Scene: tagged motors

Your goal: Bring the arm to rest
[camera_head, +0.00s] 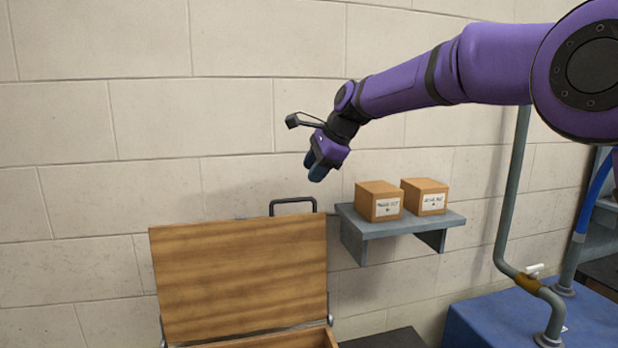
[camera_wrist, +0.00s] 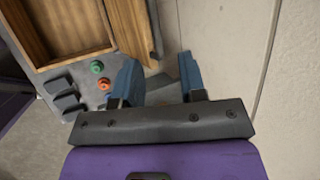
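My gripper (camera_head: 316,167) hangs at the end of my purple arm, in the air in front of the block wall and left of the wall shelf in the head view. In the wrist view my gripper (camera_wrist: 160,82) has its two blue fingers apart, with nothing held between them. Below and left of it in the head view is a wooden box with its lid (camera_head: 240,278) raised. The wrist view shows the box's open inside (camera_wrist: 70,25). No tagged motor can be made out in either view.
A grey wall shelf (camera_head: 405,228) holds two labelled cardboard boxes (camera_head: 379,202) (camera_head: 425,197). A grey pipe (camera_head: 508,200) rises at the right from a blue surface (camera_head: 480,322). In the wrist view, green (camera_wrist: 97,67) and orange (camera_wrist: 103,84) round things and dark blocks (camera_wrist: 66,100) lie beside the box.

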